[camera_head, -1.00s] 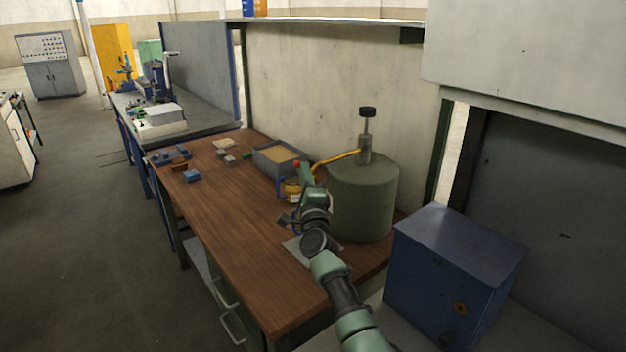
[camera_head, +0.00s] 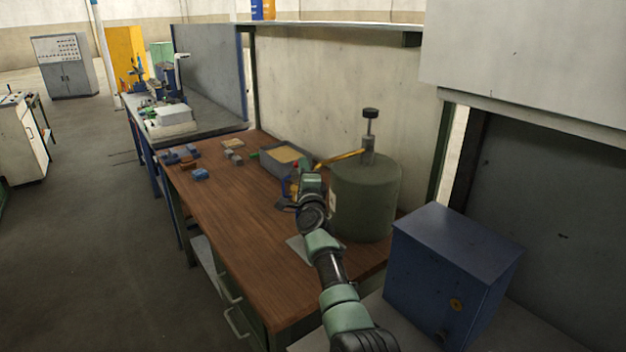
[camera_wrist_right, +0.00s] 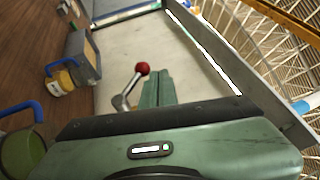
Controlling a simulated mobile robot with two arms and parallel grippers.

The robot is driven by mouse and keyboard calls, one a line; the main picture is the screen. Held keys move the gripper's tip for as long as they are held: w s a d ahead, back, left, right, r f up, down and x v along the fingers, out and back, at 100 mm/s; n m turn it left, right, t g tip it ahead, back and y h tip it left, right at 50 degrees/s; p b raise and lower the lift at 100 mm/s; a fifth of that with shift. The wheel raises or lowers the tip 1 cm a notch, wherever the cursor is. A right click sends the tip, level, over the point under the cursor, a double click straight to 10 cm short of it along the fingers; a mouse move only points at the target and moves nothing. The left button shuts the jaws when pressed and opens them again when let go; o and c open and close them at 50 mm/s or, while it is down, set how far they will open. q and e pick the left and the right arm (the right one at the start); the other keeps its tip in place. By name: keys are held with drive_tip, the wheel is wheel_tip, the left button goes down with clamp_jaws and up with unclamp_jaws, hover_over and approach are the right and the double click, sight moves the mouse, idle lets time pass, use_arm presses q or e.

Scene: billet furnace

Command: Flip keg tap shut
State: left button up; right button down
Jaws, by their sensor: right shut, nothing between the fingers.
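The green keg (camera_head: 364,205) stands upright at the back right of the wooden bench, with a pump rod and black knob (camera_head: 370,113) on top. An orange hose (camera_head: 340,158) runs left from its top. The tap's red ball knob (camera_head: 296,164) shows just behind my right gripper (camera_head: 311,180). In the right wrist view the red knob (camera_wrist_right: 142,68) sits on a bent metal lever (camera_wrist_right: 124,98). My right gripper's fingers (camera_wrist_right: 158,88) are together and empty, close beside the lever on its right; I cannot tell whether they touch. The tap body is mostly hidden.
A grey tray (camera_head: 266,163) lies behind the tap. A blue-handled yellow mug (camera_wrist_right: 62,82) and a green one (camera_wrist_right: 20,155) show in the wrist view. A blue cabinet (camera_head: 455,265) stands at right. The bench's front middle (camera_head: 240,230) is clear.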

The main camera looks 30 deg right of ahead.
drive_tip(key=shift+w+b, duration=0.3)
drive_tip(key=shift+b, duration=0.15)
drive_tip(key=shift+w+a+f, duration=0.1)
drive_tip(key=shift+w+f, duration=0.05)
drive_tip(key=shift+w, duration=0.4)
drive_tip(key=shift+w+f, duration=0.15)
drive_tip(key=shift+w, duration=0.35)
use_arm(q)
drive_tip(key=shift+w+f, duration=0.45)
drive_tip(key=shift+f, duration=0.25)
drive_tip(key=shift+s, duration=0.15)
